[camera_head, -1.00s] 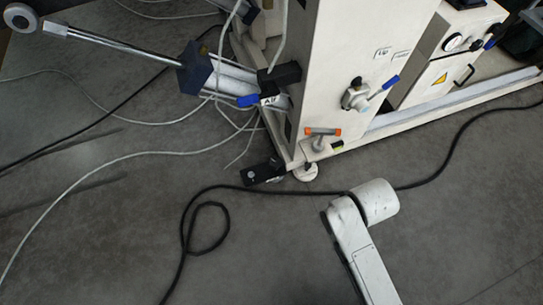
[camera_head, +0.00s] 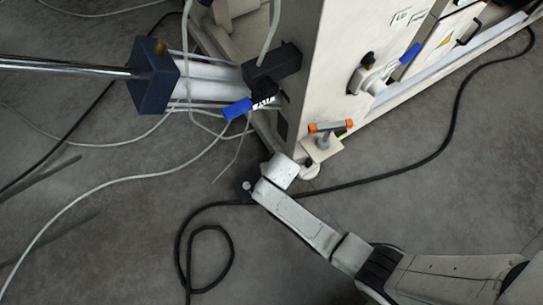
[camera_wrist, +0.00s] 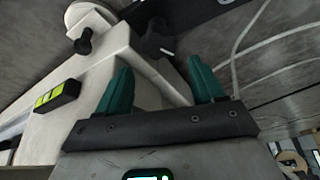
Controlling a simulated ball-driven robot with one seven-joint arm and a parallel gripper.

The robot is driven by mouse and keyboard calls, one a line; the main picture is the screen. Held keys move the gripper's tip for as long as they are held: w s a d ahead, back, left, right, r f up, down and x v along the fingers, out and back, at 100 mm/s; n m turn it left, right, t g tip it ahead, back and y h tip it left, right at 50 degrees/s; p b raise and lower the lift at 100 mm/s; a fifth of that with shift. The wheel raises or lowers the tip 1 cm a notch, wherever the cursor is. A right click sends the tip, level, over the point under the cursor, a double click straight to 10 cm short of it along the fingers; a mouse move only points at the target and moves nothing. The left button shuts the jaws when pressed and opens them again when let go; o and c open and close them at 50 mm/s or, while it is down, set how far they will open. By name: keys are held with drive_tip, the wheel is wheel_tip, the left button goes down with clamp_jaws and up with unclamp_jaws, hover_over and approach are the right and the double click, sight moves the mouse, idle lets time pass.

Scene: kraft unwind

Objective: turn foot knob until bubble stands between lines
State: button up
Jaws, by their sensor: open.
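In the wrist view my gripper (camera_wrist: 159,64) is open, its two teal fingers apart with nothing between them. A dark lobed knob (camera_wrist: 155,40) with a white mark shows just beyond and between the fingertips, apparently not gripped. It looks like the foot knob. A level vial (camera_wrist: 57,95) with yellow-green windows and dark bands lies on the pale frame, left of the fingers. Its bubble is too small to tell. In the head view my wrist hides the knob, and the gripper fingers do not show.
A blue-handled valve (camera_head: 372,74) is on the cream machine panel (camera_head: 345,50). A black cable (camera_head: 400,175) crosses the floor beneath my arm. A blue lever (camera_head: 237,109) and pale hoses are at left.

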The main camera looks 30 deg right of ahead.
drive_tip(key=b+x, duration=0.3)
drive_tip(key=x, duration=0.4)
drive_tip(key=shift+f+b, duration=0.2)
drive_tip(key=shift+b, duration=0.2)
drive_tip(key=c, duration=0.8)
